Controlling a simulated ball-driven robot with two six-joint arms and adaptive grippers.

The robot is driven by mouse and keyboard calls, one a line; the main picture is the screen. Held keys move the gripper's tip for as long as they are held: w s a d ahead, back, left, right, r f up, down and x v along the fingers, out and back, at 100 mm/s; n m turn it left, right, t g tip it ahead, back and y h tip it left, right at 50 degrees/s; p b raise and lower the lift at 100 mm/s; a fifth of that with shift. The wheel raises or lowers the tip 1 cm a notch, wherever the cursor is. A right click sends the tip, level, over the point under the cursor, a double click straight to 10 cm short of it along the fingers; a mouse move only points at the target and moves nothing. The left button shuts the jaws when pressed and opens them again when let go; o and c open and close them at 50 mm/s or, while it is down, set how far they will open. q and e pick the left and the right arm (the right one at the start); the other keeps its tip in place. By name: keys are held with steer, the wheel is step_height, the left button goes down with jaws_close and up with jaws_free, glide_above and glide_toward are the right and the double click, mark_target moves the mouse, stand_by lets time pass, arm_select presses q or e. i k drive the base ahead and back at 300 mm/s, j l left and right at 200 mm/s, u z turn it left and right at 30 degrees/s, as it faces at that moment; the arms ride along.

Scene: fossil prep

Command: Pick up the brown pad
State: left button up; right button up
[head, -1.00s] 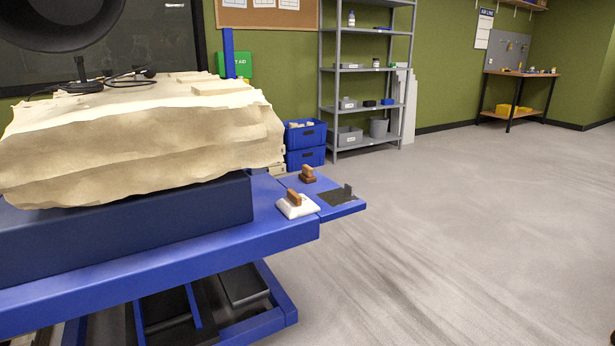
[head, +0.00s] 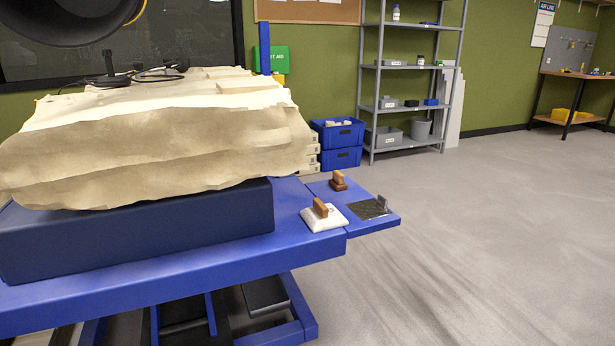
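The brown pad (head: 338,185) is a small dark brown block with an upright lighter brown grip. It sits on the blue side shelf (head: 388,222) at the right end of the blue table. A white pad (head: 326,220) with a similar brown grip lies nearer, at the table's right corner. The two pads are apart. Neither of my grippers is in the head view.
A large pale rock block (head: 160,140) on a dark blue base (head: 140,230) fills the table's left. A dark mesh patch (head: 368,209) with a small upright grey piece lies right of the brown pad. Open floor (head: 480,260) extends to the right.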

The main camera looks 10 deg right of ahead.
mark_target(337, 183)
steer(key=i+l+u, duration=0.1)
steer(key=l, duration=0.25)
steer(key=i+l, duration=0.3)
steer(key=i+l+u, duration=0.15)
steer(key=l, duration=0.3)
steer(key=i+l, duration=0.15)
steer(key=l, duration=0.25)
steer(key=i+l+u, duration=0.15)
steer(key=l, duration=0.25)
steer(key=i+l+u, duration=0.1)
steer(key=l, duration=0.3)
steer(key=i, duration=0.05)
